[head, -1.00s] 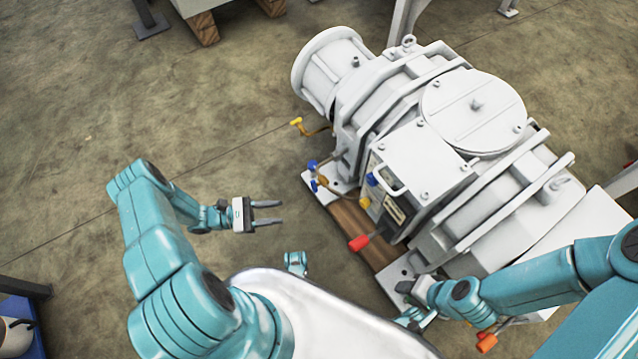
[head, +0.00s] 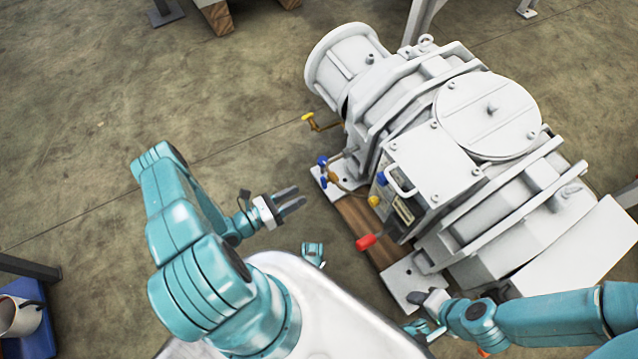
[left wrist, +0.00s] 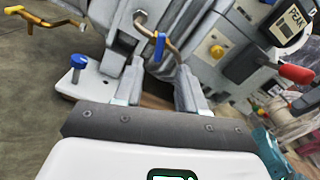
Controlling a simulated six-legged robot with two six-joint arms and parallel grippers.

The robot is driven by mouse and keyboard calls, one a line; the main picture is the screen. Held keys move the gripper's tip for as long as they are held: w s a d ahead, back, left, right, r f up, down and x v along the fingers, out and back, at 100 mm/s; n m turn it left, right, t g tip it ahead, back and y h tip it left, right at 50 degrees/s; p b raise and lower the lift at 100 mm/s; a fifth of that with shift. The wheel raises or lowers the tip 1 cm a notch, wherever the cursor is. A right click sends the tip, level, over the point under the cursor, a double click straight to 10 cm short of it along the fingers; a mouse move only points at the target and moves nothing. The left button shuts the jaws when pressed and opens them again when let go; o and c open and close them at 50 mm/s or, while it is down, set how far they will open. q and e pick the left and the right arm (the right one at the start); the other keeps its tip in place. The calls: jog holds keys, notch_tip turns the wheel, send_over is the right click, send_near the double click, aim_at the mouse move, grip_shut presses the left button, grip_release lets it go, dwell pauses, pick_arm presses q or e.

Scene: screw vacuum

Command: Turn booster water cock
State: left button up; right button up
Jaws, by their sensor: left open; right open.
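The large grey-white vacuum booster machine (head: 425,160) stands at the right of the head view. Low on its near left side are a small cock with a blue handle (head: 322,162) and brass pipework (head: 338,183). A blue handle also shows in the left wrist view (left wrist: 160,46), beyond and between my fingers. A yellow-handled cock (head: 308,117) sticks out further back. My left gripper (head: 296,199) is open and empty, pointing at the machine, short of the blue handle. My right gripper (head: 418,310) is near the machine's front foot; its fingers are partly hidden.
A red-handled lever (head: 366,242) juts from the machine's near side. A wooden beam (head: 357,226) lies under its base. The floor left of the machine is clear.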

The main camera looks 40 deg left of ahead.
pick_arm(q)
jog(key=b+x, duration=0.1)
jog(key=x, duration=0.7)
jog(key=shift+w, duration=0.15)
jog(key=shift+d, duration=0.1)
grip_shut()
